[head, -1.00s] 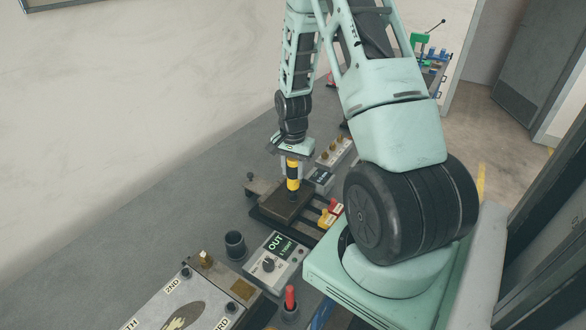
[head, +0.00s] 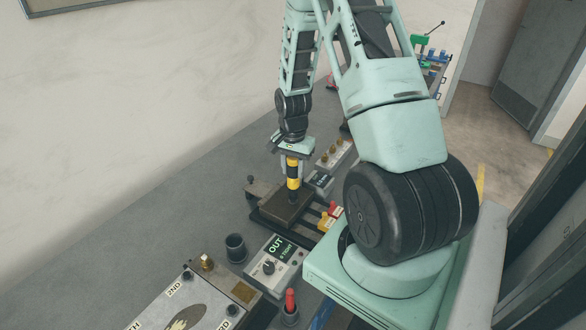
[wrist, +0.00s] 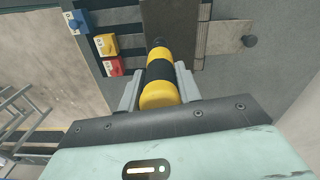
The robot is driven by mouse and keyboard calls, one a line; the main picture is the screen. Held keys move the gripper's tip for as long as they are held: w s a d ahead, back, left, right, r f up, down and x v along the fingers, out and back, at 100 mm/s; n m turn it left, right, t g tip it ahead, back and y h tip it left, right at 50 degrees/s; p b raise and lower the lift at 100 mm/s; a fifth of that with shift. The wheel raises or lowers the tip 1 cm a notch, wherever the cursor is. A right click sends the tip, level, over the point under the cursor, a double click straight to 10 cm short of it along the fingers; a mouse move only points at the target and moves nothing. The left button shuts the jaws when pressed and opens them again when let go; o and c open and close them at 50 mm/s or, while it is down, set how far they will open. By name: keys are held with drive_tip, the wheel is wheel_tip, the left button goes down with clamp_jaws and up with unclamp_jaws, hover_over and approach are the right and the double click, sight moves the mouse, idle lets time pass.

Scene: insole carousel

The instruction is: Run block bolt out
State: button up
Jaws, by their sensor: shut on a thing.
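My gripper (head: 293,163) is shut on a driver-like tool (head: 293,178) with yellow and black bands. The tool stands about upright over a dark brown block (head: 285,206) on the grey bench. In the wrist view the tool (wrist: 161,80) sits between the two grey fingers, and its dark tip points at the block's plate (wrist: 180,20). The bolt itself is hidden under the tip, and I cannot tell whether the tip is seated in it. A control box (head: 275,263) with a dark knob shows "OUT" in green.
Yellow and red blocks (head: 328,217) stand close on the block's right. A dark cup (head: 236,247) and a red-handled tool in a holder (head: 289,302) stand nearer. A labelled plate (head: 190,300) lies at front left. The bench left of the block is mostly clear.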

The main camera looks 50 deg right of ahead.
drive_tip(key=shift+r+p, duration=1.35)
drive_tip(key=shift+r, duration=0.7)
